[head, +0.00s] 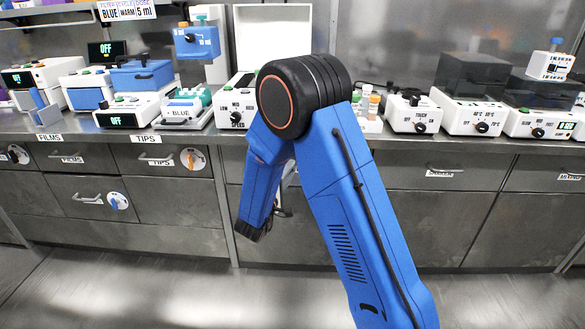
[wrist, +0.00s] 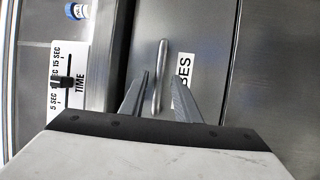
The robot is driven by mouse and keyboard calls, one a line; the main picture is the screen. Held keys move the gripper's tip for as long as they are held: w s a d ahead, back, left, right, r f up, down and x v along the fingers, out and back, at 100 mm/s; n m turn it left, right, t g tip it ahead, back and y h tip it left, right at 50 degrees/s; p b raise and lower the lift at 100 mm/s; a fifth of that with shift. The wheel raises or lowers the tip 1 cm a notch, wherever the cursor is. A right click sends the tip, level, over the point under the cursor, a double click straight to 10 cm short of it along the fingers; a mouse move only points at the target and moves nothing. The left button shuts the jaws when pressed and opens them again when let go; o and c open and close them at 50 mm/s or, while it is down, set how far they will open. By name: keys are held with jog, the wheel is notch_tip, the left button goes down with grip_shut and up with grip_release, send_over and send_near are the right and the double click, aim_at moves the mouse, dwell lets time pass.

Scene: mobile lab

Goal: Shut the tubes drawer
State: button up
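The tubes drawer (wrist: 205,85) shows in the wrist view as a grey metal front. Its white label (wrist: 185,72) is partly covered by a finger, and only "BES" can be read. A slim metal bar handle (wrist: 161,65) stands off the front beside the label. My gripper (wrist: 158,88) is open, with one finger on each side of the handle's near end. I cannot tell whether either finger touches it. In the head view my blue arm hides most of this drawer. How far the drawer stands out cannot be told.
The bench top (head: 405,143) runs above the drawers and carries several devices. A panel marked TIME (wrist: 68,80) with a slider lies left of the drawer in the wrist view. A films drawer (head: 75,158) and tips drawer (head: 160,160) are at left. The floor (head: 150,285) in front is clear.

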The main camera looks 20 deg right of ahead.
jog(key=v, duration=1.4)
jog(key=shift+s, duration=0.15)
jog(key=shift+a, duration=0.1)
